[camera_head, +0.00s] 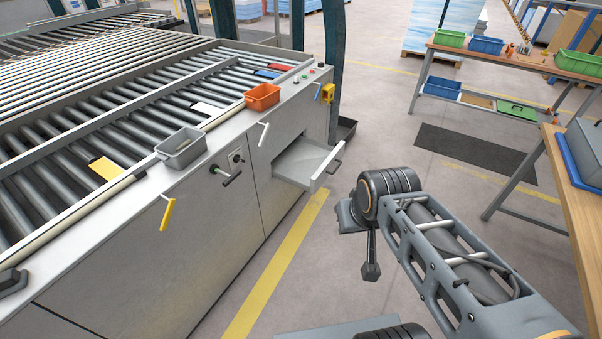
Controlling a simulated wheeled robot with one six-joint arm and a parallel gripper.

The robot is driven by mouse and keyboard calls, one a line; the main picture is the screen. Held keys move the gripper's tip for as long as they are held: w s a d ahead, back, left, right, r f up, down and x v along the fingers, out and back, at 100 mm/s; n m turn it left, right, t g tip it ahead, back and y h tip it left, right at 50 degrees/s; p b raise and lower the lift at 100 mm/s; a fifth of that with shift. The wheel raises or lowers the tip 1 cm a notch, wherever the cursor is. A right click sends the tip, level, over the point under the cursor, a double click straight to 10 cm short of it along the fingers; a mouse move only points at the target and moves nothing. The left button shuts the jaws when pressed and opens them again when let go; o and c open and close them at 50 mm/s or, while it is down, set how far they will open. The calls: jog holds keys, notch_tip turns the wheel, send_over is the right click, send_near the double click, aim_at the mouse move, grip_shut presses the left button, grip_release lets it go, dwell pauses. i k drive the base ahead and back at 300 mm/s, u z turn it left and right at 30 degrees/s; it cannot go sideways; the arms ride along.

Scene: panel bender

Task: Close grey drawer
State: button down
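The grey drawer (306,165) is pulled out of the front side of the large machine, near its right end. Its front panel (327,168) stands away from the machine, with a handle on the outer face. The dark opening shows above and behind the drawer, and the part of it that I can see looks empty. My arm reaches in from the lower right. The dark end piece hanging below its joint seems to be my gripper (371,270), to the right of and nearer than the drawer, apart from it. Its fingers cannot be made out.
On the machine's edge stand a grey bin (182,148) and an orange bin (262,97). Several handles and a black knob stick out of its front. A yellow floor line (275,268) runs along the machine. A workbench (505,62) with bins stands at the right.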

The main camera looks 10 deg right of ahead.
aim_at(306, 163)
jog(key=u, duration=0.35)
jog(key=i, duration=1.3)
jog(key=z, duration=0.2)
